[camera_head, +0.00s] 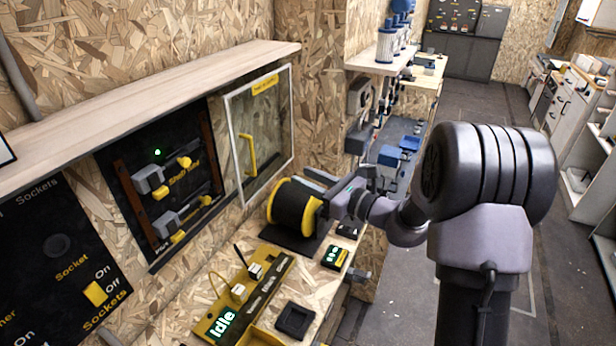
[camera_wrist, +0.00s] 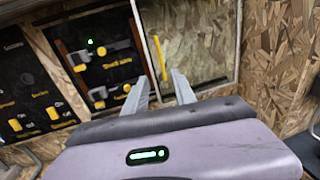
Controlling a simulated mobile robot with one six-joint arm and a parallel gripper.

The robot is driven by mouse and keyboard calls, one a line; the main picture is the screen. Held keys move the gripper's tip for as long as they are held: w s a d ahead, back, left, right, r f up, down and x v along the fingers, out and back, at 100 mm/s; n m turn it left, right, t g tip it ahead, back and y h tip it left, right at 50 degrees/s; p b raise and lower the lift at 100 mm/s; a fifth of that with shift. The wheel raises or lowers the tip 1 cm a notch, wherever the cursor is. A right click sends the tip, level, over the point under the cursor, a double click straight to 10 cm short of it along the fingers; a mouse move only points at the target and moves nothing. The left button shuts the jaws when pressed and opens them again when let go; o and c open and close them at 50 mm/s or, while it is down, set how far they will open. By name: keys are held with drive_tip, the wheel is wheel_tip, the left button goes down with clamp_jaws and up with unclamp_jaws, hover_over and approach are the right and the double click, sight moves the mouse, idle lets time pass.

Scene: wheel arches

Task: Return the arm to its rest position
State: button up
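My arm (camera_head: 480,185) reaches from the right side of the head view toward the wall panels, bent, with its wrist low over the bench. My gripper (camera_head: 316,180) is beside and partly behind a black-and-yellow spool (camera_head: 295,207); I cannot tell from this view whether they touch. In the wrist view my gripper (camera_wrist: 160,84) has its two grey fingers apart with nothing between them. Beyond the fingers is a clear-fronted panel (camera_wrist: 198,40) with a yellow handle (camera_wrist: 161,58).
The wooden bench (camera_head: 330,298) holds a yellow strip (camera_head: 243,297) reading "Idle". A dark switch panel (camera_head: 165,185) with a lit green light is on the wall under a wooden shelf (camera_head: 150,80). White cabinets (camera_head: 562,110) line the right; grey floor (camera_head: 400,290) lies between.

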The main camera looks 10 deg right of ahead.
drive_tip(key=s+a+r+n+g+b, duration=0.25)
drive_tip(key=s+a+n+g, duration=0.8)
drive_tip(key=s, duration=0.65)
drive_tip(key=s+d+f+n+h, duration=0.1)
drive_tip(key=s+f+n+h, duration=0.1)
drive_tip(key=s+n+h, duration=0.9)
drive_tip(key=s+d+n+t+y, duration=0.1)
drive_tip(key=s+d+n+t, duration=0.1)
drive_tip(key=s+d, duration=0.4)
drive_tip(key=shift+s+d+f+t, duration=0.35)
drive_tip(key=shift+d+f, duration=0.05)
drive_tip(key=shift+d, duration=0.05)
